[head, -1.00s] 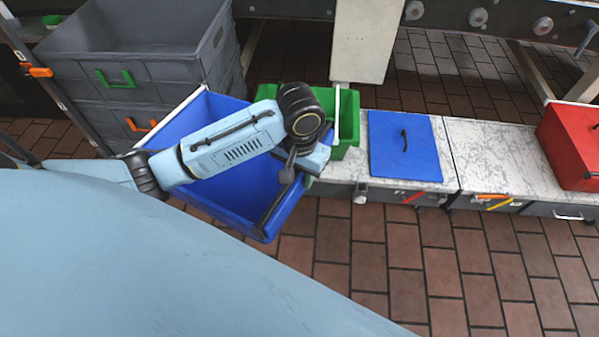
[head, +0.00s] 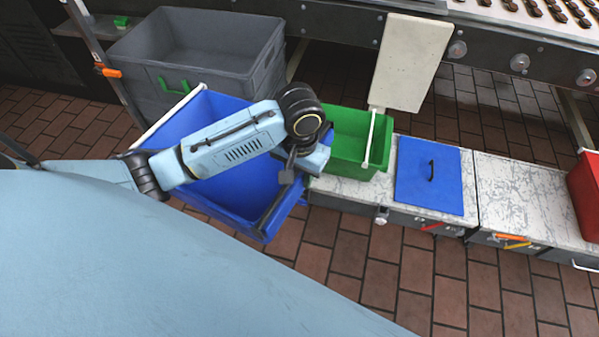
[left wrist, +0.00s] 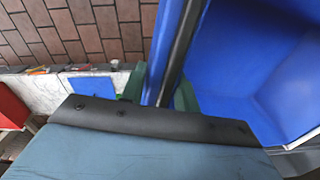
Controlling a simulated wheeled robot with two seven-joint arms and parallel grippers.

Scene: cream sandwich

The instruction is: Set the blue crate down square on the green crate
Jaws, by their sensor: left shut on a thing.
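The blue crate (head: 240,217) hangs open side up at the left in the head view, in front of the grey crates. My left gripper (head: 290,177) is shut on its right-hand wall; the left wrist view shows the gripped wall (left wrist: 168,45) and the crate's inside (left wrist: 255,65). My forearm hides part of the crate. The green crate (head: 352,147) stands on a marble-topped bench just right of and beyond the blue crate, with a pale bar handle at its right. The blue crate is beside it, not over it; part of its left side is hidden by my wrist. My right gripper is out of view.
Grey stacked crates (head: 205,65) stand behind the blue crate. A blue lid or panel with a black handle (head: 428,183) lies on the bench (head: 510,190) right of the green crate. A red box (head: 584,198) is at the far right. A cream panel (head: 410,62) rises behind the green crate.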

